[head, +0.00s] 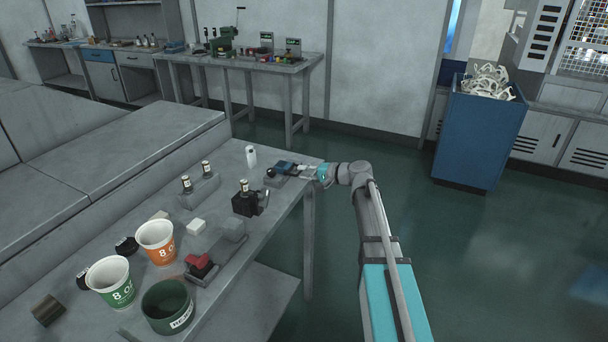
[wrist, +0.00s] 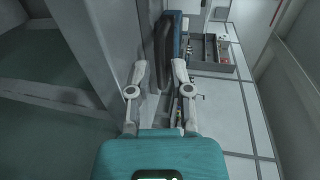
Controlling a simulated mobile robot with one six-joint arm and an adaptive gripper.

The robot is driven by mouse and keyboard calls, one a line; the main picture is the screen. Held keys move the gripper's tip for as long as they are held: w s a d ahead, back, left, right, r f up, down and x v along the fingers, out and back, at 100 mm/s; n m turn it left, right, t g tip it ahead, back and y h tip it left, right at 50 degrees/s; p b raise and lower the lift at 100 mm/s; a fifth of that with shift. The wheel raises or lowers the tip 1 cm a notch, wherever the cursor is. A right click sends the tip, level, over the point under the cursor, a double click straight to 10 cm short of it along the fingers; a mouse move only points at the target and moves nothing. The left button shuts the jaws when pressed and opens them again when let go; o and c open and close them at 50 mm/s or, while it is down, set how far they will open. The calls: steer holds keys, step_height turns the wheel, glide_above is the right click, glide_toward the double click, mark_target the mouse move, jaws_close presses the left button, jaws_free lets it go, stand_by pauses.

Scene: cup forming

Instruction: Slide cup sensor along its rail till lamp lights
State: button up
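In the head view a small blue block with a dark rounded end (head: 285,167) sits on a low grey base at the far right end of the bench; it looks like the sensor on its rail, but it is too small to be sure. My gripper (head: 308,172) is beside it, at the bench's right edge. In the wrist view the two fingers of my gripper (wrist: 159,68) are apart. A dark rounded piece (wrist: 163,45) and a blue part (wrist: 179,30) show beyond and between the tips, with a gap to the left finger. I cannot make out a lit lamp.
On the grey bench (head: 240,235) stand a white bottle (head: 251,157), a black device (head: 245,201), a red-topped unit (head: 199,267), an orange cup (head: 156,243), a green-printed cup (head: 112,282) and a green tub (head: 168,307). The floor right of the bench is clear up to a blue bin (head: 480,135).

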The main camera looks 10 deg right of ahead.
steer(key=shift+w+a+f, duration=0.1)
steer(key=shift+w+a, duration=0.15)
steer(key=shift+a, duration=0.1)
jaws_close()
steer(key=shift+s+a, duration=0.1)
steer(key=shift+s, duration=0.15)
stand_by(0.3)
jaws_free()
